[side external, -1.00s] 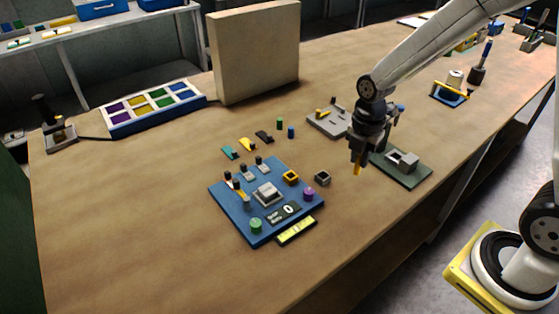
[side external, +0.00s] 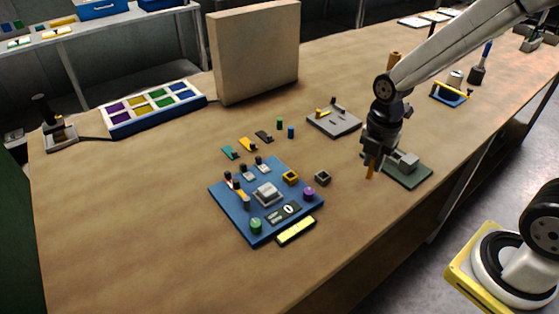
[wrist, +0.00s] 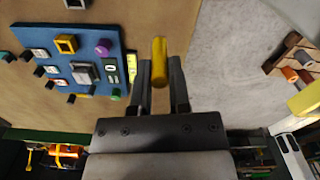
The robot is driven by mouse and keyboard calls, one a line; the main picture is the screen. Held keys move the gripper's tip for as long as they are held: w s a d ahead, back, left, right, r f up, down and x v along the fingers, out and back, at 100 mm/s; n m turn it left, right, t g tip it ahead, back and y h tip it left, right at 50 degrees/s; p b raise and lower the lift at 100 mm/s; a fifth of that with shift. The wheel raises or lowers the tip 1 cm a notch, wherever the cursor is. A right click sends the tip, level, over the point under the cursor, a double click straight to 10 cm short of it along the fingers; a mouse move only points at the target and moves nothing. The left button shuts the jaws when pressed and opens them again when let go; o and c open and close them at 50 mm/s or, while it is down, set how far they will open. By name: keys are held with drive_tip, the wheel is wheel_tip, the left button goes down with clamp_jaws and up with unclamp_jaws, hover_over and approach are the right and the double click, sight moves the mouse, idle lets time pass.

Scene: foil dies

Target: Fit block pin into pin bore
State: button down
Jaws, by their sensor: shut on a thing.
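My gripper (side external: 373,160) is shut on a yellow pin (side external: 370,172), which points down below the jaws in the side view. In the wrist view the pin (wrist: 159,62) sits between the two fingers of my gripper (wrist: 160,75), its rounded end beyond the fingertips. A dark green plate (side external: 412,178) carries a grey block (side external: 405,159) just right of and behind my gripper in the side view. My gripper covers part of the plate. The pin appears apart from the block. I cannot make out a pin bore clearly.
A blue board (side external: 228,207) with coloured buttons and small parts lies left of my gripper. A small dark square ring (side external: 322,177) lies between them. A grey plate (side external: 342,127) lies behind. The table's front edge is close on the right.

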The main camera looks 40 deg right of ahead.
drive_tip(key=w+a+r, duration=0.2)
drive_tip(key=w+a, duration=0.2)
drive_tip(key=a, duration=0.2)
drive_tip(key=shift+w+a+f, duration=0.3)
drive_tip(key=shift+w+f, duration=1.2)
drive_tip(key=shift+w, duration=0.75)
drive_tip(key=shift+w+a+f, duration=0.35)
drive_tip(key=shift+w+f, duration=1.2)
drive_tip(key=shift+w, duration=0.7)
drive_tip(key=shift+w+a+f, duration=0.3)
drive_tip(key=shift+w+f, duration=1.2)
drive_tip(key=shift+w, duration=0.75)
drive_tip(key=shift+w+f, duration=0.25)
drive_tip(key=shift+f, duration=1.55)
drive_tip(key=shift+f, duration=0.15)
